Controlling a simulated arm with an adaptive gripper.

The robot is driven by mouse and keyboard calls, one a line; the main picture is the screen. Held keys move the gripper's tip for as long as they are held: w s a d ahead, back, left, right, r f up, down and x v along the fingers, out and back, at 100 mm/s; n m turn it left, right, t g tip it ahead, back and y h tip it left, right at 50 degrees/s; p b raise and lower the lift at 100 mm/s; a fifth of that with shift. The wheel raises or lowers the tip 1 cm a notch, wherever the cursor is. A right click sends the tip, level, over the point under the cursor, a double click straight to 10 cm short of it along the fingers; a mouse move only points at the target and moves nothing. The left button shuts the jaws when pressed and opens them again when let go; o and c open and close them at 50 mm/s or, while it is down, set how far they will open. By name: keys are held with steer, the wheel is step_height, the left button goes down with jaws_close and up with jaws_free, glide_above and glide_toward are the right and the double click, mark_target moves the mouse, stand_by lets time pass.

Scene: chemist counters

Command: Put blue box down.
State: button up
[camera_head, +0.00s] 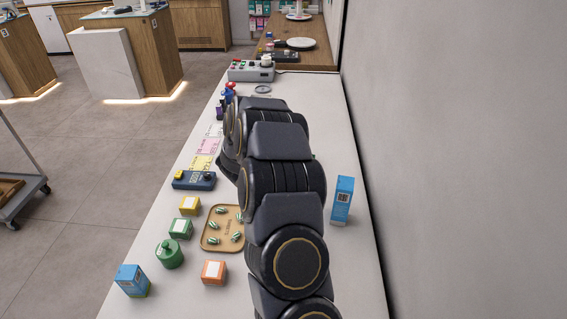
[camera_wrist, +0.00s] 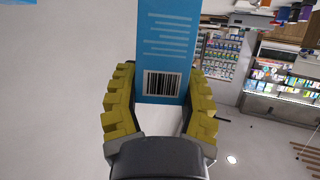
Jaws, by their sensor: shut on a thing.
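A blue box (camera_wrist: 166,50) with white print lines and a barcode fills the space between the yellow ribbed fingers of my gripper (camera_wrist: 160,92) in the wrist view. The gripper is shut on it, with a finger against each side. In the head view my arm hides the gripper. There one blue box (camera_head: 343,200) shows upright right of my arm, near the wall; I cannot tell if it is the held one. Another blue box (camera_head: 132,281) stands at the counter's front left.
On the white counter (camera_head: 345,275) are a tan tray (camera_head: 209,243) with green-striped pieces, a green jar (camera_head: 169,254), an orange box (camera_head: 214,272), a green box (camera_head: 181,228) and a yellow box (camera_head: 190,205). The wall (camera_head: 455,160) bounds the right. Bare counter shows right of my arm.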

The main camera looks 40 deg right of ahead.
steer(key=shift+w+d+f, duration=1.3)
steer(key=shift+w+f, duration=0.45)
steer(key=shift+f, duration=0.35)
steer(key=shift+w+d+f, duration=1.3)
steer(key=shift+w+f, duration=0.5)
steer(key=shift+f, duration=0.3)
steer(key=shift+w+d+f, duration=1.3)
steer(key=shift+w+f, duration=0.45)
steer(key=shift+f, duration=0.35)
steer(key=shift+f, duration=0.2)
steer(key=o, duration=1.1)
steer(key=shift+c, duration=0.2)
